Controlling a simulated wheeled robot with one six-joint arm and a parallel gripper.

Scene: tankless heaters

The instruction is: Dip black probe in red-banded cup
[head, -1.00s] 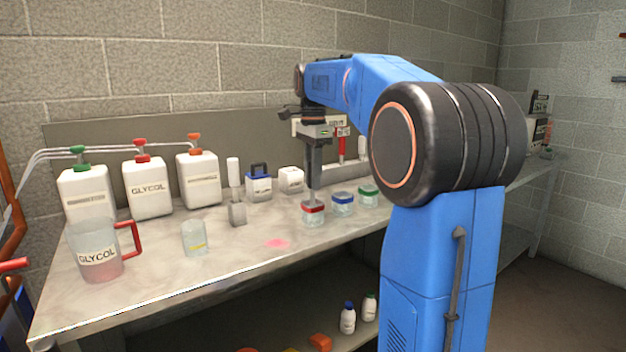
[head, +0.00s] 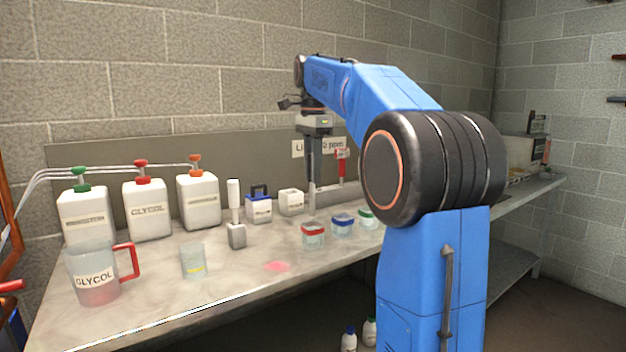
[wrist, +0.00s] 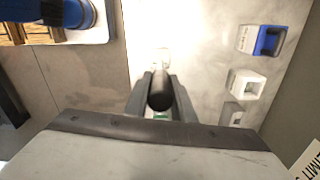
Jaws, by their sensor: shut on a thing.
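My gripper (head: 314,160) points down above the bench, shut on the black probe. In the wrist view the gripper (wrist: 160,95) has its two fingers on either side of the probe's round dark end (wrist: 160,90). The red-banded cup (head: 313,235) is clear and stands upright on the bench. In the head view the probe's lower end shows higher than the cup's rim, apart from it. How much of the probe is fingers and how much its stem is hard to tell.
A blue-banded cup (head: 342,224) and a green-banded cup (head: 367,217) stand right of the red-banded one. A red-handled probe (head: 341,167) stands behind them. A white box (head: 291,202), a blue-handled box (head: 259,206), a beaker (head: 193,260) and a glycol jug (head: 93,275) stand left.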

